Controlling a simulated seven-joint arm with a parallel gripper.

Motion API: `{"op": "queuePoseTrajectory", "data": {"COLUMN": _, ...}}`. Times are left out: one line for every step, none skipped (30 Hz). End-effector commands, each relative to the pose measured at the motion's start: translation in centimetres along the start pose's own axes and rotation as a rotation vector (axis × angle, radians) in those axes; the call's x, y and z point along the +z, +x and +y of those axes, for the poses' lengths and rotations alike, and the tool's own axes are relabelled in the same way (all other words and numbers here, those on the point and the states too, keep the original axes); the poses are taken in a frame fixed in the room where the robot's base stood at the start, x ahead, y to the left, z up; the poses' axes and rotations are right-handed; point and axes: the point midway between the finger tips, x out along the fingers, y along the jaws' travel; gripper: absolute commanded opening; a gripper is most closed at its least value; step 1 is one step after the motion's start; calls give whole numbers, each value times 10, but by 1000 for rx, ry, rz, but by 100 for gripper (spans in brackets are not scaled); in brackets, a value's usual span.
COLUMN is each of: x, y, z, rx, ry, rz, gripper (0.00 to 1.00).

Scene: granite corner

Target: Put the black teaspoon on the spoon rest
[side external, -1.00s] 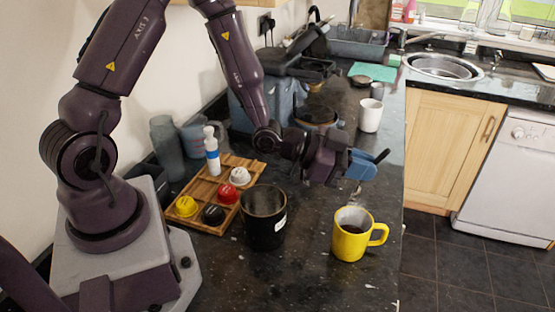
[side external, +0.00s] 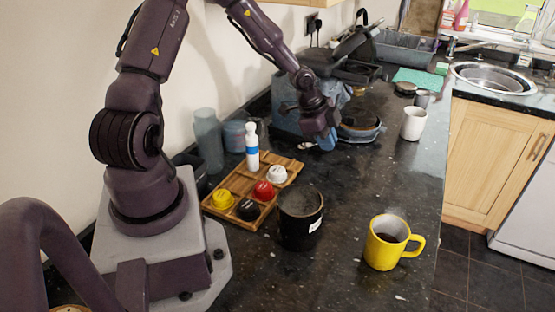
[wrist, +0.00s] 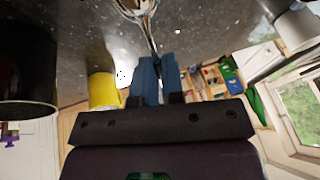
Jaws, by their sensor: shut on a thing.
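My gripper (side external: 327,141) is at the back of the counter, beside the blue-grey appliance. In the wrist view its blue fingers (wrist: 156,75) are shut on the handle of a spoon (wrist: 137,8). The spoon looks shiny and metallic there, with its bowl at the top edge of the picture, partly cut off. In the side view a small pale shape at the gripper's left may be the spoon's bowl, but I cannot tell. I cannot pick out a spoon rest with certainty in either view.
A round dark pan-like thing (side external: 360,132) is right of my gripper, with a white mug (side external: 414,123) beyond.

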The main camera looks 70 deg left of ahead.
Motion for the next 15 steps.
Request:
{"op": "queuePoseTrajectory", "data": {"x": 4, "y": -2, "z": -3, "rx": -3, "ry": 3, "rz": -16, "gripper": 0}}
{"op": "queuePoseTrajectory", "data": {"x": 6, "y": -2, "z": -4, "rx": -3, "ry": 6, "rz": -24, "gripper": 0}}
{"op": "queuePoseTrajectory", "data": {"x": 17, "y": -4, "z": -7, "rx": -2, "ry": 10, "rz": -52, "gripper": 0}}
{"op": "queuePoseTrajectory", "data": {"x": 25, "y": -6, "z": -9, "rx": -1, "ry": 15, "rz": -77, "gripper": 0}}
{"op": "queuePoseTrajectory", "data": {"x": 32, "y": -8, "z": -11, "rx": 1, "ry": 22, "rz": -101, "gripper": 0}}
{"op": "queuePoseTrajectory", "data": {"x": 42, "y": -11, "z": -13, "rx": 2, "ry": 28, "rz": -133, "gripper": 0}}
{"op": "queuePoseTrajectory", "data": {"x": 49, "y": -13, "z": -15, "rx": 4, "ry": 33, "rz": -156, "gripper": 0}}
{"op": "queuePoseTrajectory", "data": {"x": 58, "y": -15, "z": -16, "rx": 4, "ry": 38, "rz": -180, "gripper": 0}}
{"op": "queuePoseTrajectory", "data": {"x": 67, "y": -19, "z": -18, "rx": 6, "ry": 43, "rz": -208, "gripper": 0}}
{"op": "queuePoseTrajectory", "data": {"x": 76, "y": -22, "z": -19, "rx": 7, "ry": 46, "rz": -230, "gripper": 0}}
{"op": "queuePoseTrajectory", "data": {"x": 83, "y": -24, "z": -20, "rx": 7, "ry": 50, "rz": -251, "gripper": 0}}
{"op": "queuePoseTrajectory", "data": {"x": 92, "y": -28, "z": -21, "rx": 8, "ry": 53, "rz": -275, "gripper": 0}}
{"op": "queuePoseTrajectory", "data": {"x": 99, "y": -30, "z": -22, "rx": 9, "ry": 53, "rz": -293, "gripper": 0}}
{"op": "queuePoseTrajectory", "data": {"x": 104, "y": -32, "z": -22, "rx": 10, "ry": 55, "rz": -307, "gripper": 0}}
{"op": "queuePoseTrajectory", "data": {"x": 111, "y": -35, "z": -23, "rx": 10, "ry": 57, "rz": -323, "gripper": 0}}
